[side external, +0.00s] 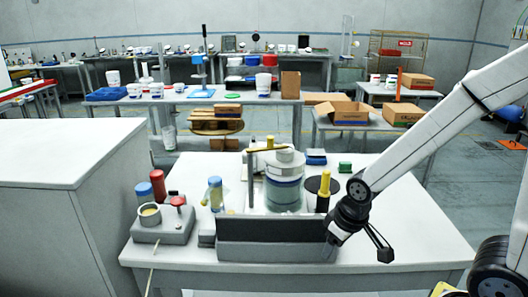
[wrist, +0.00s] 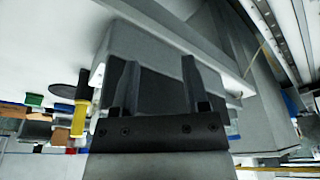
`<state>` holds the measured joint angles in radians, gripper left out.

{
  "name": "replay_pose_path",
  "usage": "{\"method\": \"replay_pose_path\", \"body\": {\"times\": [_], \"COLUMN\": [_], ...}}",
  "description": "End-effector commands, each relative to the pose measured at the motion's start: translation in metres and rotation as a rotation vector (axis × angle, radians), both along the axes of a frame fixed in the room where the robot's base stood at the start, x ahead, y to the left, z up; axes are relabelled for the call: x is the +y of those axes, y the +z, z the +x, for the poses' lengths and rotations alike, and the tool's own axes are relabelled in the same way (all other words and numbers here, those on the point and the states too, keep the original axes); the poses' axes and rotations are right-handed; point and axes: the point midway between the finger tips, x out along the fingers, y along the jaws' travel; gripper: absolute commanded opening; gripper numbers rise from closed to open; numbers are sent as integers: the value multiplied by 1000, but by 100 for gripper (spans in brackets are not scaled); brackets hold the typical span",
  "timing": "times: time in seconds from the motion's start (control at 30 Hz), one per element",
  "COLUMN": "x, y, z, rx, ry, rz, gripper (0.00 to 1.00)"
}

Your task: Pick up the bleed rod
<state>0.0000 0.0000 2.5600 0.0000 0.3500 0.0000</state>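I cannot tell for sure which thing is the bleed rod. A thin tan rod (side external: 151,268) hangs or leans at the table's front left edge in the side view; a similar thin line (wrist: 257,58) shows in the wrist view. A short brass-coloured bar (side external: 267,149) lies across the top of the pale-lidded container. My gripper (side external: 384,250) is beyond the right end of the grey label magazine (side external: 270,252), apart from any rod. In the wrist view its two dark fingers (wrist: 160,80) stand apart with nothing visibly between them.
The magazine has a dark upright plate. Behind it stand the clear container (side external: 284,196) and a black disc with a yellow handle (side external: 323,190). A grey block (side external: 164,228) with knobs and several capped bottles stand left. The table's right front (side external: 420,250) is clear.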

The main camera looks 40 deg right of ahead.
Motion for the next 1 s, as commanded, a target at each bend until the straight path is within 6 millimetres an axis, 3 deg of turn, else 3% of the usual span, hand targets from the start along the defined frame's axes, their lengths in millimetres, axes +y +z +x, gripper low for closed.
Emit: {"method": "replay_pose_path", "body": {"times": [0.37,0.57,0.77,1.0], "x": [0,-10,-40,-88], "y": [0,-1,-2,3], "z": [0,-2,-8,-17], "rx": [2,39,138,245], "ry": [-2,-42,-167,-364], "rz": [-1,-18,-87,-229], "gripper": [79,79,79,79]}}
